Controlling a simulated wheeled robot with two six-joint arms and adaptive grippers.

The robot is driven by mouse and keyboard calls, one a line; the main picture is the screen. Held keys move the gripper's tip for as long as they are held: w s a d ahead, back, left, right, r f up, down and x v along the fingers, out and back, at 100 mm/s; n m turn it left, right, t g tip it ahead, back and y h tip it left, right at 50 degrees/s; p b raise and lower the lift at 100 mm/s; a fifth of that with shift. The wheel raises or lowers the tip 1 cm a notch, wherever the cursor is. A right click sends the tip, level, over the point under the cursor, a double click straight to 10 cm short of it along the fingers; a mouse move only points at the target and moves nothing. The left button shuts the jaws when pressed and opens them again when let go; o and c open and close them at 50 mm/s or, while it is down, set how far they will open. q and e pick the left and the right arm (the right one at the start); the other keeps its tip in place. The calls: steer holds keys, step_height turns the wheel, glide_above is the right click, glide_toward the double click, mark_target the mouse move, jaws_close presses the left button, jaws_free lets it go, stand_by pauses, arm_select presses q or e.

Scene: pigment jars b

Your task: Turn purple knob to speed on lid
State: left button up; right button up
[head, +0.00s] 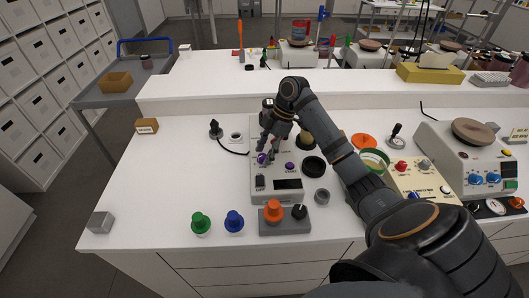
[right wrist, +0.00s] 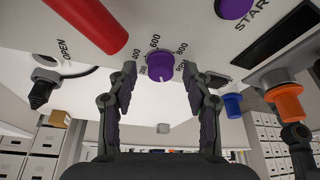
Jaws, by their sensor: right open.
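The purple knob (right wrist: 159,65) sits on the pale front panel of a machine (head: 270,196), with a printed scale around it that includes 400, 600 and 800. The knob also shows in the head view (head: 261,158), partly covered by my fingers. My right gripper (right wrist: 162,84) is open, with one finger on each side of the knob and visible gaps between. It reaches down over the panel in the head view (head: 267,152). A purple START button (head: 290,166) is right of the knob. I cannot make out a lid clearly. My left gripper is not in view.
A red cylinder (right wrist: 92,22) is close to the left finger in the wrist view.

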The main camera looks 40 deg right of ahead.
steer(key=shift+a+f, duration=0.2)
jaws_close()
stand_by(0.3)
